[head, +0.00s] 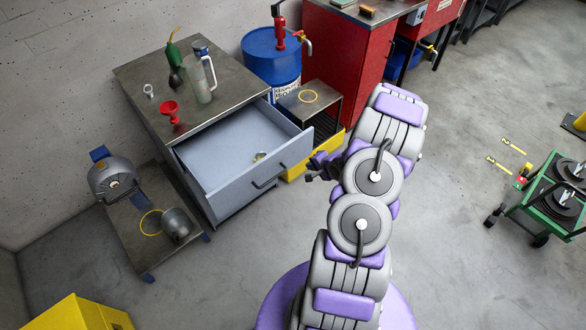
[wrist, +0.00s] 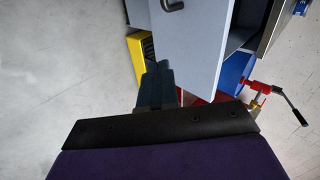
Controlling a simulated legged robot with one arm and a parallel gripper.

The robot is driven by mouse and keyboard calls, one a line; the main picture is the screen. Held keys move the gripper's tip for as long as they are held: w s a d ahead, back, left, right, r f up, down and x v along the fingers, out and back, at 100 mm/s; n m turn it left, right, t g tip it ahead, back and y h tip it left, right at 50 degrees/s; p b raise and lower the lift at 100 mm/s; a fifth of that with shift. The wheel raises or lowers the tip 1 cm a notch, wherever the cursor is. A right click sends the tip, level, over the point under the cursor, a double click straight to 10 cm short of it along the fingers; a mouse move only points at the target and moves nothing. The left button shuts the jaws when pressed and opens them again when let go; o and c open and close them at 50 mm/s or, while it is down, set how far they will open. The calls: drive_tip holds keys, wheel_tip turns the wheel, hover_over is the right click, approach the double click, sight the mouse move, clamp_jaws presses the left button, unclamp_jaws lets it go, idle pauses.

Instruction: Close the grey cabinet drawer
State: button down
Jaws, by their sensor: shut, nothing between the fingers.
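The grey cabinet drawer (head: 225,155) is pulled well out of the grey cabinet (head: 150,124) in the head view. Its front panel carries a dark bar handle (head: 269,179). The wrist view shows the drawer front (wrist: 187,45) close ahead, with part of the handle (wrist: 172,5) at the top edge. My gripper (head: 312,172) is to the right of the drawer front in the head view, near its right end. The fingers (wrist: 158,80) are shut with nothing between them. I cannot tell whether they touch the panel. A small yellow-rimmed item (head: 259,157) lies inside the drawer.
A red funnel (head: 170,110), clear jug (head: 201,82) and green bottle stand on the cabinet top. A low bench (head: 142,250) is at left. Open floor lies in front.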

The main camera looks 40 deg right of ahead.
drive_tip(key=s+f, duration=0.1)
drive_tip(key=b, duration=0.3)
approach(288, 162)
drive_tip(key=shift+m+t, duration=0.3)
drive_tip(key=shift+m, duration=0.1)
drive_tip(key=x, duration=0.3)
drive_tip(key=s+f+x, duration=0.1)
drive_tip(key=x, duration=0.1)
drive_tip(key=shift+w+a+f, duration=0.15)
drive_tip(key=shift+w, duration=0.5)
